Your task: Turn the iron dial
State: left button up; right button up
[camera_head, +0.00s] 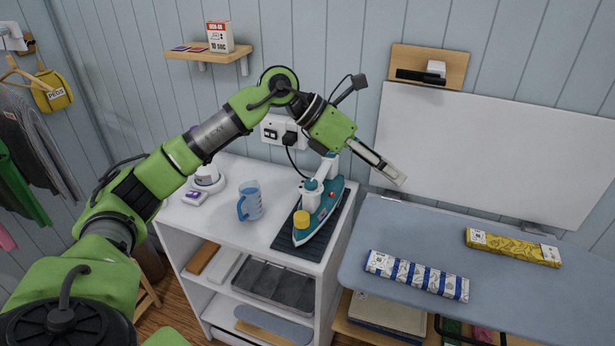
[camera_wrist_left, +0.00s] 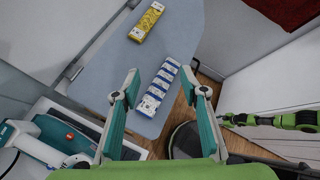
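The iron (camera_head: 324,208) is teal and white and lies on a dark ribbed mat (camera_head: 283,240) on the white cabinet top. A yellow round part (camera_head: 302,219) is on its near end, and a small red spot is on its side. I cannot tell for sure which part is the dial. In the left wrist view part of the iron (camera_wrist_left: 40,146) shows at the lower left, outside the fingers. My left gripper (camera_head: 396,178) is beyond and to the right of the iron, near the ironing board's left edge. Its fingers (camera_wrist_left: 168,88) are spread and empty. My right gripper is not seen.
A blue measuring jug (camera_head: 250,201) stands left of the iron. The ironing board (camera_head: 400,230) holds a blue-striped packet (camera_head: 416,276) and a yellow packet (camera_head: 512,247). A wall socket (camera_head: 279,132) with a plug is behind. A white panel (camera_head: 500,150) stands behind the board.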

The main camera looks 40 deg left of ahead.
pick_arm(q)
jog(key=a+y, duration=0.4)
jog(key=a, duration=0.9)
jog(key=n+g+y, duration=0.1)
jog(key=n+y, duration=0.1)
jog(key=y, duration=0.1)
send_near(310, 182)
jog(key=p+x, duration=0.2)
jog(key=x, duration=0.6)
jog(key=shift+w, duration=0.1)
jog(key=c, duration=1.1)
